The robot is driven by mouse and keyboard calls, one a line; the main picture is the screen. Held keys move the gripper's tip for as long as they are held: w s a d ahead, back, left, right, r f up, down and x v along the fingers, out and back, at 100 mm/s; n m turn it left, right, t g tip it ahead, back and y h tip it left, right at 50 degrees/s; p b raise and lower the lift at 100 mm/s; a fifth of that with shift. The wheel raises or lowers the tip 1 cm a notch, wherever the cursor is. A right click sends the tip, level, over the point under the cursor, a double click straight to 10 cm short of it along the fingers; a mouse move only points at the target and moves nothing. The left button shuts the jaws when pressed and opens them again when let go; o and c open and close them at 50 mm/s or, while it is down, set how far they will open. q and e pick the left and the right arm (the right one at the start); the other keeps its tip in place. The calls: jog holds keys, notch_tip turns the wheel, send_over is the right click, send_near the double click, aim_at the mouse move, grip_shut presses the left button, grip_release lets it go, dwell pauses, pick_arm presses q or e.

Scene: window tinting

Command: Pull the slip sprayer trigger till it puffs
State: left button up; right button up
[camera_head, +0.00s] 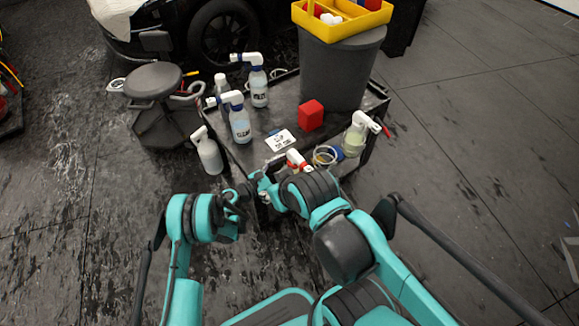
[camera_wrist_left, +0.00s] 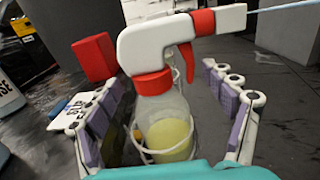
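In the left wrist view the sprayer (camera_wrist_left: 153,88) has a white head, red collar, red nozzle and a clear body; yellow liquid shows low down. Its red trigger (camera_wrist_left: 187,62) hangs under the head, to the right of the neck. My left gripper (camera_head: 272,174) is close to it. In the left wrist view the left gripper (camera_wrist_left: 165,115) is open, with fingers on both sides of the bottle and visible gaps. My right gripper is hidden behind arm links.
A red block (camera_head: 311,115), a white card (camera_head: 281,141) and several spray bottles, one (camera_head: 240,124) with blue liquid, stand on the dark cart. A grey bin (camera_head: 343,65) stands behind. A stool (camera_head: 153,81) is at left.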

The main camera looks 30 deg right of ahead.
pick_arm(q)
jog(key=a, duration=0.8)
jog(key=w+a+r+m+t+y, duration=0.1)
jog(key=w+a+r+m+y, duration=0.15)
jog(key=r, duration=0.35)
jog(key=w+a+r+m+t+y, duration=0.1)
jog(key=w+a+r+m+y, duration=0.15)
jog(key=r, duration=0.35)
jog(key=s+a+r+m+t+y, duration=0.1)
jog(key=s+a+r+m+y, duration=0.2)
jog(key=a+r, duration=0.6)
jog(key=s+a+r+m+t+y, duration=0.1)
jog(key=s+a+m+y, duration=0.4)
jog(key=s+a, duration=0.6)
jog(key=s+a+r+m+t+y, duration=0.1)
jog(key=s+a+m+y, duration=0.4)
jog(key=s+a, duration=0.6)
jog(key=a+r+m, duration=0.1)
jog(key=a, duration=0.5)
jog(key=shift+a+r, duration=0.25)
